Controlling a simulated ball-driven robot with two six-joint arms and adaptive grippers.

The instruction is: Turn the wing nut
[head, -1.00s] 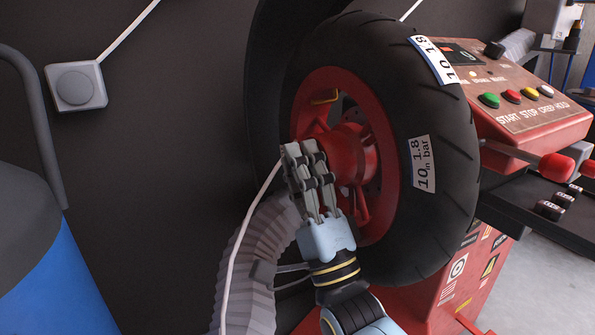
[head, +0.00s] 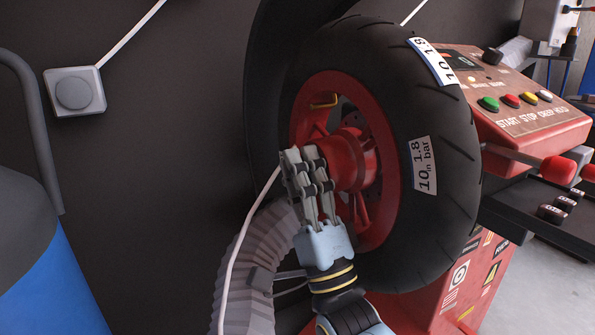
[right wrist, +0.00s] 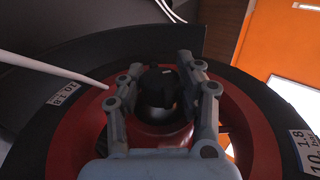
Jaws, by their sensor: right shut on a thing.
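The wheel (head: 391,240) is a black tyre on a red rim, with a red hub (head: 351,162) at its middle. My right gripper (head: 303,158) is at the outer end of the hub, its fingers pointing up. In the right wrist view my right gripper (right wrist: 161,72) has its two fingers on either side of a dark, rounded piece, the wing nut (right wrist: 158,90), and is shut on it. The fingers hide the wing nut in the head view, and its wings cannot be made out. My left gripper is not in view.
A red control panel (head: 530,118) with coloured buttons and a red-knobbed lever (head: 558,169) stand right of the wheel. A grey ribbed hose (head: 245,265) and a pale cable run close left of my right gripper. A blue drum (head: 55,290) is at the far left.

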